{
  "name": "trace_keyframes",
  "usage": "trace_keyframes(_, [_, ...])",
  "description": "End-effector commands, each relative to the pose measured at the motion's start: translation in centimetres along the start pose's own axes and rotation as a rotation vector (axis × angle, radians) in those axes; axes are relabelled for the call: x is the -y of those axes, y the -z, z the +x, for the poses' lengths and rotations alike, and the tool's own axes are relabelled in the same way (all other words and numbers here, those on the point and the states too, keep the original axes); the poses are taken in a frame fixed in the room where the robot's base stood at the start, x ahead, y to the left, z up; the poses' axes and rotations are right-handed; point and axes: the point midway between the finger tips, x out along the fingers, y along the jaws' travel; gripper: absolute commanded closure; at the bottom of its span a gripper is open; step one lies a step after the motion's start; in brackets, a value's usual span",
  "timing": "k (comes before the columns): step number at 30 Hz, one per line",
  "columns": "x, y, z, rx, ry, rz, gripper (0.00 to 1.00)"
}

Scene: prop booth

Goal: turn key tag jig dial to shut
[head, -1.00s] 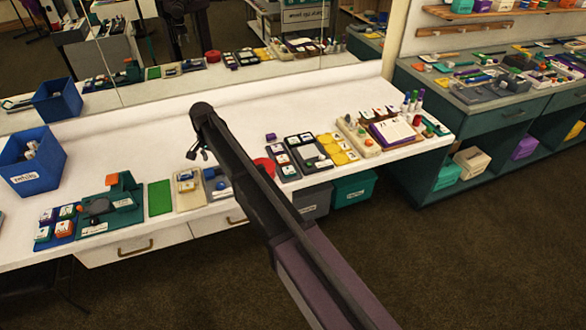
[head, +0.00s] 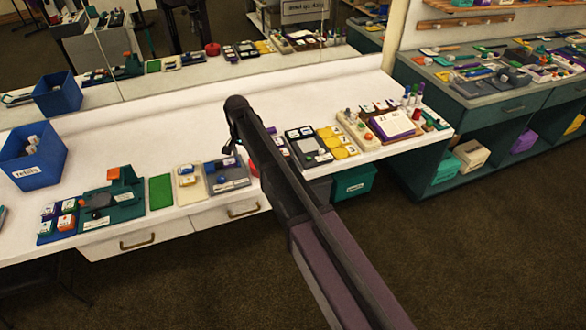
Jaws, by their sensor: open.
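No dial is labelled clearly enough for me to name it as the key tag jig dial. A teal fixture (head: 128,207) with an orange block and a dark round part sits at the bench's front left. A grey tray-like fixture (head: 232,183) with small blue and dark parts lies right of it, near the front edge. My gripper (head: 230,148) is small and dark at the end of my arm, appearing above and behind the grey fixture. It is open, with nothing seen in it. My arm hides part of the bench to its right.
A blue refills bin (head: 38,170) stands at left. A green mat (head: 160,191) lies beside the teal fixture. Yellow pieces (head: 340,145) and a purple-edged pad (head: 393,126) lie right of my arm.

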Motion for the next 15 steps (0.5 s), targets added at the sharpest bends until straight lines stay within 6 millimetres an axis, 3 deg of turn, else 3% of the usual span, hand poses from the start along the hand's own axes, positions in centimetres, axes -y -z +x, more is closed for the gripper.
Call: trace_keyframes(15, [-7.5,0.2,0.6,0.000,0.001,-0.031,0.21])
